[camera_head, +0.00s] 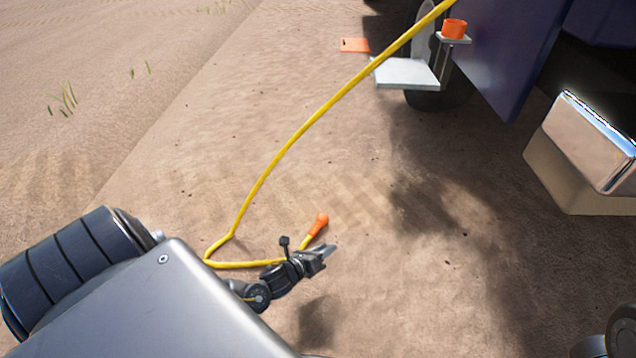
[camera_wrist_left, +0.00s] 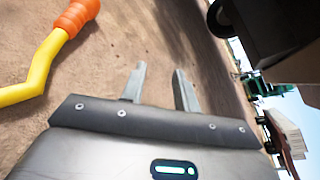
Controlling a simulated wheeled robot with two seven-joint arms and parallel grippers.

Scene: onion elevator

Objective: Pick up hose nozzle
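The hose nozzle (camera_head: 319,224) is an orange tip on the end of a yellow hose (camera_head: 262,177), which lies on the sandy ground in the head view. In the left wrist view the nozzle (camera_wrist_left: 77,16) is at the top left, with the yellow hose (camera_wrist_left: 36,80) bending below it. My left gripper (camera_head: 331,251) is just below and right of the nozzle in the head view. Its two fingers (camera_wrist_left: 160,84) stand apart with nothing between them. The nozzle lies to the left of the fingers in the wrist view. My right gripper does not show.
The hose runs up right to a dark purple vehicle (camera_head: 513,50) with a wheel. A light grey step (camera_head: 405,73), an orange cup-like fitting (camera_head: 454,28) and an orange plate (camera_head: 354,45) are beside it. A metal box (camera_head: 585,150) stands at right. Open sand surrounds the nozzle.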

